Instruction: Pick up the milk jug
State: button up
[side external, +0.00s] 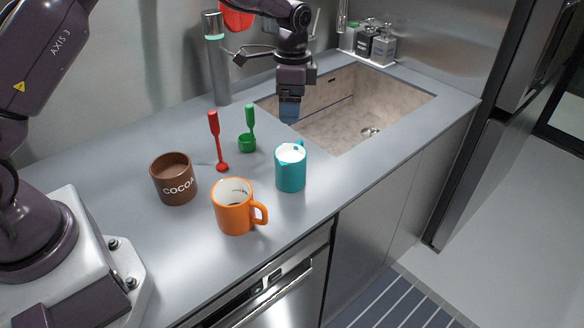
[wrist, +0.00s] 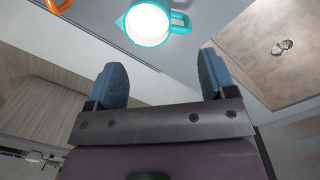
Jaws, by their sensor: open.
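The milk jug (side external: 290,170) is teal with white contents and stands upright on the grey counter near its front edge, left of the sink. In the wrist view the jug (wrist: 148,24) shows from above at the top, its handle to the right. My gripper (side external: 289,108) is above the near left part of the sink in the side view, higher than the jug and apart from it. In the wrist view its two blue fingers (wrist: 163,76) are spread with nothing between them, and the jug lies beyond the fingertips.
An orange mug (side external: 232,208) stands left of the jug, close by. A brown cocoa pot (side external: 173,180), a red spoon (side external: 218,145) and a green scoop (side external: 247,140) are further left and back. The sink (side external: 350,115) opens to the right. A grey cylinder (side external: 216,70) stands behind.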

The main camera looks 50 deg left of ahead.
jog(key=w+r+m, duration=0.1)
jog(key=w+m, duration=0.2)
jog(key=w, duration=0.1)
jog(key=m, duration=0.1)
send_over(299, 141)
jog(key=shift+t, duration=0.3)
jog(key=f, duration=0.7)
jog(key=shift+d+f, duration=0.1)
jog(key=shift+d, duration=0.15)
jog(key=shift+s+a+f, duration=0.1)
jog(key=shift+f, duration=2.6)
jog(key=shift+c, duration=0.3)
jog(key=c, duration=1.2)
jog(key=shift+r, duration=0.1)
jog(key=shift+c, duration=0.2)
